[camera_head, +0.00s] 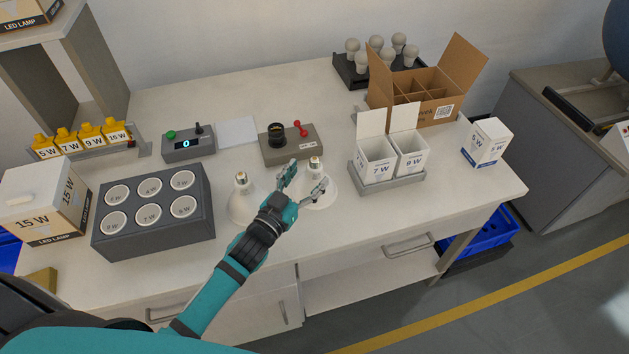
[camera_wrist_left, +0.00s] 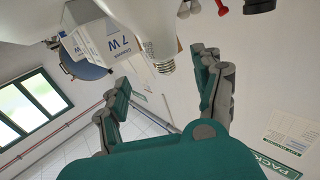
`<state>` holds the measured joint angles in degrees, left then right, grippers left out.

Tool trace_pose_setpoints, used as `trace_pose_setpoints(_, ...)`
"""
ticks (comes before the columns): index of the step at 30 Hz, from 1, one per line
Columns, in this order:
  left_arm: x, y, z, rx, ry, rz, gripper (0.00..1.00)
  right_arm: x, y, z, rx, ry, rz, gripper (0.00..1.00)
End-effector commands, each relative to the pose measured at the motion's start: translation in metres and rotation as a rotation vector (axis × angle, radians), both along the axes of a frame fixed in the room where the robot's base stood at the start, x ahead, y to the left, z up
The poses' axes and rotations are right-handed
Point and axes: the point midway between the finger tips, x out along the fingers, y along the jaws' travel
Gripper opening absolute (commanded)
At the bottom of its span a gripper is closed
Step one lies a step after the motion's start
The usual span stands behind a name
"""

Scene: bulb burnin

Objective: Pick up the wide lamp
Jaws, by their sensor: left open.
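Two white reflector lamps stand on the table, screw caps up. The wide lamp (camera_head: 321,199) is the right one, with a broader body. The narrower lamp (camera_head: 240,208) stands to its left, just left of my wrist. My left gripper (camera_head: 308,180) is open, its fingers spread at the wide lamp's neck, partly covering its body. In the left wrist view, a white lamp body (camera_wrist_left: 145,22) with a metal screw cap lies ahead, between the lines of my open fingers (camera_wrist_left: 165,92). I cannot tell whether a finger touches it. My right gripper is not in view.
Behind the lamp is a grey tester (camera_head: 292,149) with a black socket and red lever. A tray with two open white boxes (camera_head: 376,168) stands close on the right. A dark six-hole rack (camera_head: 152,232) is on the left. The table front is mostly clear.

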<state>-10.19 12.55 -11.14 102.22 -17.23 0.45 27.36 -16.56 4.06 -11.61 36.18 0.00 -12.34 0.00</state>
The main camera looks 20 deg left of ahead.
Motion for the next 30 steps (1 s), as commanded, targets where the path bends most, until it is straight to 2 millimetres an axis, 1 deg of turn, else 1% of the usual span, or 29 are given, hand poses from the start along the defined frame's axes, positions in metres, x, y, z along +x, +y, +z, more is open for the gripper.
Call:
trace_pose_setpoints(2,0.007,0.0,0.002,0.001,0.0,0.0,0.68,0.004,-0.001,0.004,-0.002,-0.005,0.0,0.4)
trace_pose_setpoints(4,0.017,0.0,0.005,0.001,-0.002,0.0,0.68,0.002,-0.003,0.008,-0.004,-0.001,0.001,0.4)
trace_pose_setpoints(7,0.033,0.0,0.007,0.0,-0.001,0.0,0.68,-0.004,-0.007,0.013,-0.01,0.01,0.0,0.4)
trace_pose_setpoints(10,0.045,-0.003,0.004,0.0,-0.001,0.0,0.68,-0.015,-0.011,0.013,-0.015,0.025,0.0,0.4)
trace_pose_setpoints(14,0.052,-0.005,0.003,0.001,0.0,0.0,0.68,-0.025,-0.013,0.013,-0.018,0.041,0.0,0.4)
trace_pose_setpoints(20,0.052,-0.005,0.002,0.0,0.0,0.0,0.68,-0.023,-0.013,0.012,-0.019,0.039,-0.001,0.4)
trace_pose_setpoints(30,0.052,-0.005,0.002,0.0,0.0,0.0,0.23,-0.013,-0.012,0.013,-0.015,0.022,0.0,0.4)
